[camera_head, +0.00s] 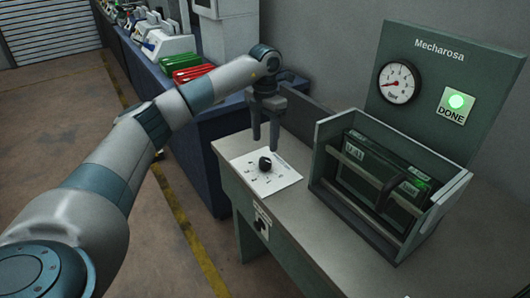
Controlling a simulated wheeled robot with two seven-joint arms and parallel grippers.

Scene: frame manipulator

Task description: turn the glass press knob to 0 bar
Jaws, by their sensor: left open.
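The black press knob (265,164) sits on a white marked plate (280,180) on the grey press bench (310,225). My left gripper (265,145) points down over the knob, its two fingers apart and empty. The fingertips are close above the knob; I cannot tell whether they touch it. A round gauge (399,83) is on the upright green panel (430,45) marked Mecharosa. Its needle is too small to read surely. A green lamp (456,101) above the word DONE is lit. My right gripper is not in view.
A grey frame holder (318,165) with a dark green box (385,165) stands on the bench right of the knob. A blue counter (150,80) with red and green trays (190,75) is behind. Floor at left is open.

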